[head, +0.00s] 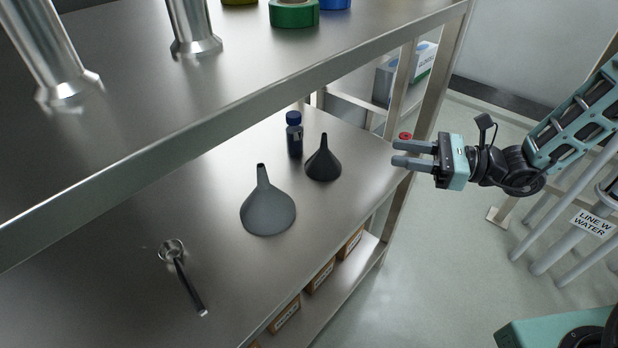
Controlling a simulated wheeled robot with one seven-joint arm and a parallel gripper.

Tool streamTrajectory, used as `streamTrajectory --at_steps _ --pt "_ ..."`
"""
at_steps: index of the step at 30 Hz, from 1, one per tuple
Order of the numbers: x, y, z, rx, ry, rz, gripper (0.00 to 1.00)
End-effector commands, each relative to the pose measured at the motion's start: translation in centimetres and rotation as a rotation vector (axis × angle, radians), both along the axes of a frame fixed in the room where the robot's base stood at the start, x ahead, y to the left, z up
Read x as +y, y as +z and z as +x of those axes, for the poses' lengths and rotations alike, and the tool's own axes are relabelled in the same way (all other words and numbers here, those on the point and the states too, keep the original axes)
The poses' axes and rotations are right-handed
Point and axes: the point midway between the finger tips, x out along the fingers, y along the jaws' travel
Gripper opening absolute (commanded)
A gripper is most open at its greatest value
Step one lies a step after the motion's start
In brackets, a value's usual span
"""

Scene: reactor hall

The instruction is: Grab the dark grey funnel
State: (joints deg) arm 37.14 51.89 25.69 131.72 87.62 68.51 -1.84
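Two funnels stand spout up on the middle metal shelf in the head view. The larger one is a dark grey funnel (267,212). The smaller one, a near-black funnel (323,163), stands to its right and farther back. My gripper (395,153) is to the right of both funnels, near the shelf's right end, with its fingers pointing left. Its two fingers are apart with nothing between them, and it touches neither funnel.
A dark bottle with a blue cap (294,135) stands close behind the near-black funnel. A metal scoop (182,278) lies at the front left. The upper shelf (300,70) overhangs the back, with a shelf post (440,75) at right. Boxes (320,275) sit below.

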Motion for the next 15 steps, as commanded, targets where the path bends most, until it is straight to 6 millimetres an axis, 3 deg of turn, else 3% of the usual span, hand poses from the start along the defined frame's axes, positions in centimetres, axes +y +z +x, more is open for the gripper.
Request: streamTrajectory --at_steps 1,5,15 --pt "-0.7 -1.0 0.6 0.012 -0.038 0.021 0.34" --pt "-0.6 -1.3 1.5 0.023 -0.074 0.041 0.34" --pt "5.9 -1.4 4.0 0.022 -0.07 0.038 0.34"
